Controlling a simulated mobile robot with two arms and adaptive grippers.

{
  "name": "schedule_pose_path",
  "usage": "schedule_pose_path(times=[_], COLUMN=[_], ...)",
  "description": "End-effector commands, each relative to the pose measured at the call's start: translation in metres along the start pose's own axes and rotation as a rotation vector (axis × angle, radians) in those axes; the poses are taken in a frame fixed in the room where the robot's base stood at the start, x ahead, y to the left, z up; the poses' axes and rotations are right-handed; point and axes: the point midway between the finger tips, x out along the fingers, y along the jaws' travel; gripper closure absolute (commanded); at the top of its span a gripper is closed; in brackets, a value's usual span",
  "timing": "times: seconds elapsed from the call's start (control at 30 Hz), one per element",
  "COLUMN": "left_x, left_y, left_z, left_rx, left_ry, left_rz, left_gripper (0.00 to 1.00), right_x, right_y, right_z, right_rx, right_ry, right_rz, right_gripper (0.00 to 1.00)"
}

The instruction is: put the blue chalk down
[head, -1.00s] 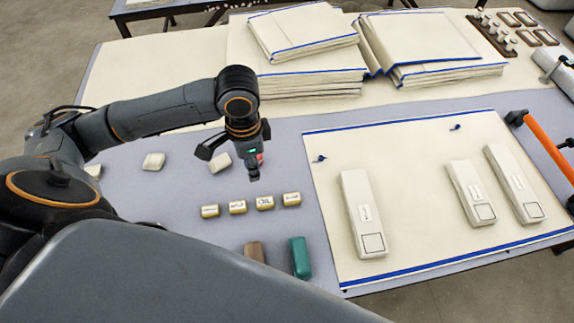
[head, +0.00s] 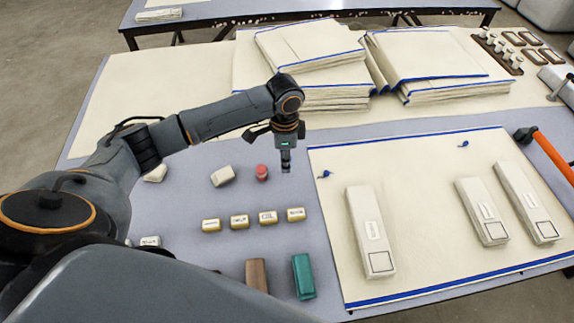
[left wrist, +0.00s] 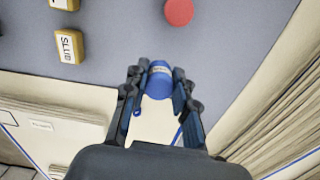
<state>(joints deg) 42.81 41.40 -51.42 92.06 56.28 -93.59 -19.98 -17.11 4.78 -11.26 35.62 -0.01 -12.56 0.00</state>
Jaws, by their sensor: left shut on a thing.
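My left gripper (head: 286,166) points down over the grey table, just left of the cream cloth panel's edge. In the left wrist view its fingers (left wrist: 159,92) are shut around the blue chalk (left wrist: 159,80), a short blue cylinder with a pale band. The chalk is hard to make out in the head view. A round red piece (head: 262,172) stands on the table left of my left gripper; it also shows at the top of the left wrist view (left wrist: 179,11). My right gripper is not in view.
Several yellow-and-white labelled blocks (head: 239,221) lie in a row, with a white block (head: 222,176) behind. Brown (head: 257,275) and green (head: 303,276) blocks lie in front. The cream panel (head: 420,205) bears long white blocks (head: 370,230). Folded cloth stacks (head: 312,65) stand behind.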

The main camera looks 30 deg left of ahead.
Motion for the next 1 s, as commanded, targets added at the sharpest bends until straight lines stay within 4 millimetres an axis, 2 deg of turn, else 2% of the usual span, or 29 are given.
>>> schedule_pose_path(times=[0.17,0.4,0.77,0.8,0.9,1.0], left_x=[0.009,0.040,0.044,0.044,0.044,0.043], left_y=[-0.006,-0.006,-0.006,-0.007,-0.007,-0.007], left_z=[-0.006,-0.006,-0.006,-0.006,-0.006,-0.006], left_rx=[-0.001,0.001,-0.001,0.000,0.000,0.000], left_ry=[0.002,0.000,0.001,0.001,0.001,0.001], left_rz=[-0.001,-0.001,-0.001,-0.002,-0.002,-0.002], left_gripper=[0.98,0.98,0.98,0.67,0.50,0.50], right_x=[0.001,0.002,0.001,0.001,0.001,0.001], right_y=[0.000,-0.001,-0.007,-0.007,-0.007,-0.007], right_z=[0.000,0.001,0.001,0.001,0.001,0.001], right_rx=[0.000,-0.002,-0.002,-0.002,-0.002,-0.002], right_ry=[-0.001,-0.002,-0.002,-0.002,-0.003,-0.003], right_rz=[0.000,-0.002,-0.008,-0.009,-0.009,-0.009], right_gripper=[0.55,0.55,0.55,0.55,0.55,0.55])
